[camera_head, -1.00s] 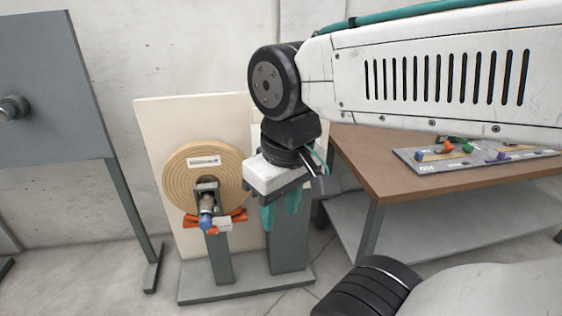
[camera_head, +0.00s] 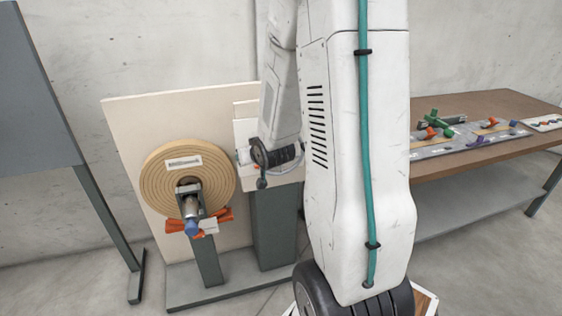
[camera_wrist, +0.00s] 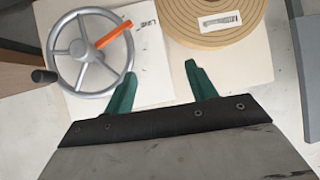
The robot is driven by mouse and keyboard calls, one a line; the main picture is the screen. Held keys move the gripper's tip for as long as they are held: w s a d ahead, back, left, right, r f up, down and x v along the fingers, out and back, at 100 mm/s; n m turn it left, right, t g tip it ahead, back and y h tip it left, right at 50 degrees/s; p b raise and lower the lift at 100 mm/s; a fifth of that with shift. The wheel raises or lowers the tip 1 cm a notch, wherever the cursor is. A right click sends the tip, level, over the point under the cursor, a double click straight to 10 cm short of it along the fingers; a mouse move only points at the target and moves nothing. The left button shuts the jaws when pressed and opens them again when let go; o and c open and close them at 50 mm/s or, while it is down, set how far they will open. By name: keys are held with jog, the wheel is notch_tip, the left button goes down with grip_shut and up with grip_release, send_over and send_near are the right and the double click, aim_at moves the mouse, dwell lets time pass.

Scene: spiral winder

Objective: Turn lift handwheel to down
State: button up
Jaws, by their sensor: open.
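The lift handwheel (camera_wrist: 92,50) is a silver spoked wheel on a pale panel, at the upper left of the wrist view. Its black crank knob (camera_wrist: 44,76) sticks out at the left of the rim. An orange pointer (camera_wrist: 115,34) lies across the wheel's upper right, beside partly visible black lettering. My gripper (camera_wrist: 158,78) has green fingers, spread apart and empty. In the wrist view the left finger overlaps the wheel's lower right edge; contact cannot be told. In the head view my arm hides the gripper and most of the wheel.
The tan spiral disc (camera_head: 153,200) stands beside the handwheel, with orange handles and a blue-tipped shaft (camera_head: 191,222) in front. A grey panel stand (camera_head: 40,90) is at left. A brown workbench (camera_head: 438,170) with coloured parts stands at right.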

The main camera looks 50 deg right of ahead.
jog(key=s+d+f+m+t+h, duration=0.45)
jog(key=s+d+f, duration=0.25)
jog(key=d+f, duration=0.35)
jog(key=r+x, duration=0.1)
jog(key=x, duration=0.6)
jog(key=shift+d+r+h, duration=0.2)
jog(key=shift+d+h, duration=0.15)
jog(key=shift+w, duration=0.1)
grip_shut()
